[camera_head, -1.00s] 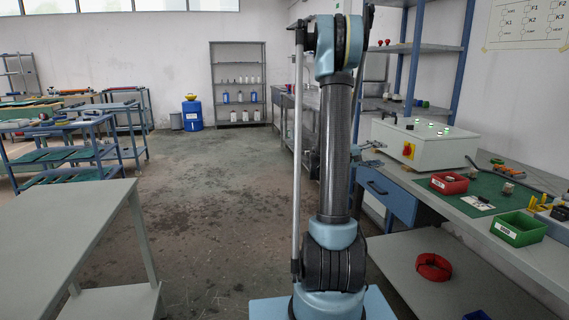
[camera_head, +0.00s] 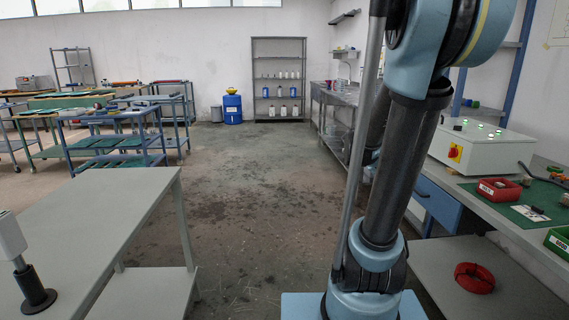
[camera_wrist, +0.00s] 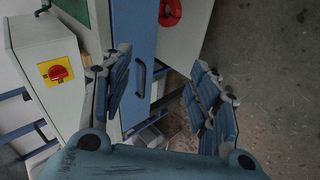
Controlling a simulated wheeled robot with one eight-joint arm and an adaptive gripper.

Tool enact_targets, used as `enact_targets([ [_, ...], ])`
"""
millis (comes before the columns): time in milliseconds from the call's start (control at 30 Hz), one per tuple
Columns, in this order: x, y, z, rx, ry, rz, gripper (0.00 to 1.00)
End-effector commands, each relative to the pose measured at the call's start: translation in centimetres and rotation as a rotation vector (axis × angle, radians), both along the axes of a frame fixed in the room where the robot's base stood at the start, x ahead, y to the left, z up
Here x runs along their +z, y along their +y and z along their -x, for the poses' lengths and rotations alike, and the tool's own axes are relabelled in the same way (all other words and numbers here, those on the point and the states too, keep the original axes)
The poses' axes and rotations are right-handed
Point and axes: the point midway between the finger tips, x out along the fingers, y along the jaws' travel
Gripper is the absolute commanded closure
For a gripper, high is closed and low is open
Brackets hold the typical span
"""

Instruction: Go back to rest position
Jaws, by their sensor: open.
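My gripper (camera_wrist: 160,95) is in the wrist view with its two blue-padded fingers spread wide apart. It is open and nothing is between the fingers. Behind it in that view are the blue drawer front (camera_wrist: 132,60) with a dark handle and the white control box (camera_wrist: 45,70) with a red knob on a yellow plate. In the head view my arm stands upright and leans a little to the right. My gripper is outside the head view.
A grey table (camera_head: 95,235) stands at the left. The workbench (camera_head: 480,220) at the right holds the control box, a red bin (camera_head: 499,189) and a green bin (camera_head: 560,242). A red coil (camera_head: 474,278) lies on the lower shelf. The floor (camera_head: 235,180) between is clear.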

Motion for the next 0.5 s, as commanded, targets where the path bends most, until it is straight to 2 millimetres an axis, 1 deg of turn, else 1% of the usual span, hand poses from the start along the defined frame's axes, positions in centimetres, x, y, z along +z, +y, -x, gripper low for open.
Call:
enact_targets([
  [33,-0.4,1.0,1.0,0.005,-0.002,-0.038,0.45],
  [367,-3.7,7.8,6.7,0.037,-0.006,-0.310,0.45],
  [500,-5.0,10.8,9.0,0.052,-0.005,-0.425,0.45],
])
